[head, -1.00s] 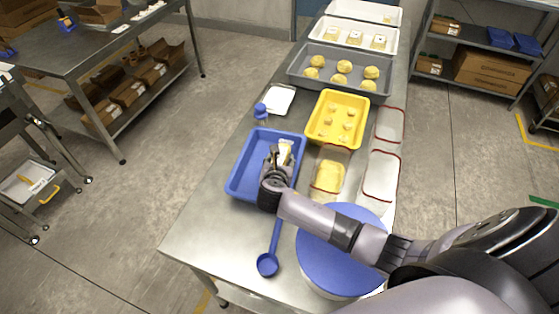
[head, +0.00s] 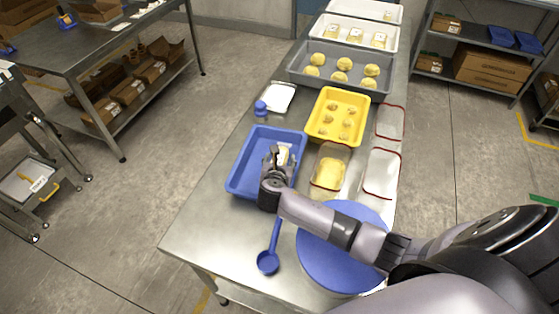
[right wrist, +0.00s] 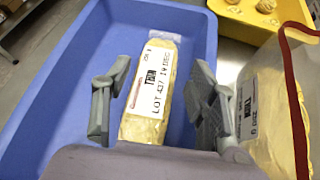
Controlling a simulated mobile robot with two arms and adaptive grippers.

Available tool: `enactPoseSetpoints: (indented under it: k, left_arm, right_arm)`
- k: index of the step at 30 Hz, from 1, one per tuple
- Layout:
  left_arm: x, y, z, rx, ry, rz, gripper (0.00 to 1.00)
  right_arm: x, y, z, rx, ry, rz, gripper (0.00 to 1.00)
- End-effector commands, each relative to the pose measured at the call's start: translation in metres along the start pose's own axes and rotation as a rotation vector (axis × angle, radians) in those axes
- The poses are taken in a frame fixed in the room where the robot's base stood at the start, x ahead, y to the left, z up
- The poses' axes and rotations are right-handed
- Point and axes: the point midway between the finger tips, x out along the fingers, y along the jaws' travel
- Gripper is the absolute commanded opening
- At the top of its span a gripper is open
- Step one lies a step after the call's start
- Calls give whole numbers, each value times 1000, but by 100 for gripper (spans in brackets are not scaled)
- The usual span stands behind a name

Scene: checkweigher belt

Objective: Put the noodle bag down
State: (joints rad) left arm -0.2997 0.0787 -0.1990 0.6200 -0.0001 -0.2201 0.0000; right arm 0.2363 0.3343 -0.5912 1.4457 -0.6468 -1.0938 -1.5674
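The noodle bag (right wrist: 151,90) is a pale yellow pack with a white label printed with a lot number. It lies inside the blue tray (right wrist: 60,75). My right gripper (right wrist: 158,103) is open over it, one finger on each side, with a gap between each finger and the bag. In the head view the right gripper (head: 277,163) is low in the blue tray (head: 240,180), and the bag (head: 284,154) shows only in part behind it. My left gripper is not in view.
A yellow tray (head: 313,131) with small lumps stands beyond. Red-rimmed clear containers, one with yellow contents (head: 329,174), stand to the right. A round blue lid (head: 335,265) and a blue scoop (head: 268,262) lie nearer. Bare steel table is left of the tray.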

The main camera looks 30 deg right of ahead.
Motion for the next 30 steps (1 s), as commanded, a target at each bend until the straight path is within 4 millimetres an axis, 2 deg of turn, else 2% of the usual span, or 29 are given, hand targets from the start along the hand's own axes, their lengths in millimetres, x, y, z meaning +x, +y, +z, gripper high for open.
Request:
enactPoseSetpoints:
  k: [7, 10, 11, 24, 30]
  left_arm:
    - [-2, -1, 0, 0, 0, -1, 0]
    - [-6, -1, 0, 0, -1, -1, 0]
    - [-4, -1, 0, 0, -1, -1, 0]
    - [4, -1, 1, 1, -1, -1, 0]
    - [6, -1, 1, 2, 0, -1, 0]
  right_arm:
    - [-2, -1, 3, -1, 1, -3, 54]
    - [-7, 1, 14, 1, -1, -2, 54]
    - [-11, 1, 10, -1, 1, -1, 54]
    - [-99, 1, 9, 1, 2, 0, 54]
    - [-121, 1, 9, 0, 1, -2, 54]
